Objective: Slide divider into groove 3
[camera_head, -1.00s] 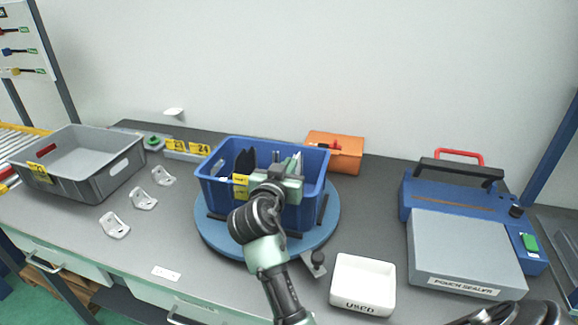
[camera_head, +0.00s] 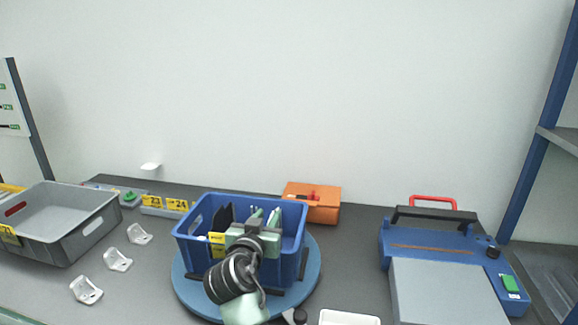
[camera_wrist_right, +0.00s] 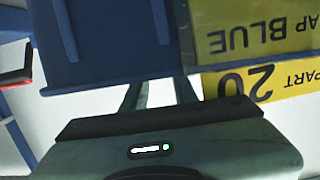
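A blue bin (camera_head: 283,246) stands on a round blue turntable (camera_head: 189,290) in the middle of the table. Dark upright pieces (camera_head: 222,215) show in its left half; I cannot tell whether one is the divider. My right gripper (camera_head: 265,216) is over the bin's near part, its two pale green fingers apart and reaching inward. In the right wrist view the fingers (camera_wrist_right: 160,94) pass behind a dark blue panel (camera_wrist_right: 108,40), which hides their tips. No divider shows clearly between them, and groove 3 cannot be made out. My left gripper is not in view.
A grey tote (camera_head: 88,222) and several pale brackets (camera_head: 118,259) are on the left. An orange case (camera_head: 313,203) is behind the bin. A blue pouch sealer (camera_head: 440,240) stands right. A white tray (camera_head: 348,318) is at the front edge of the view.

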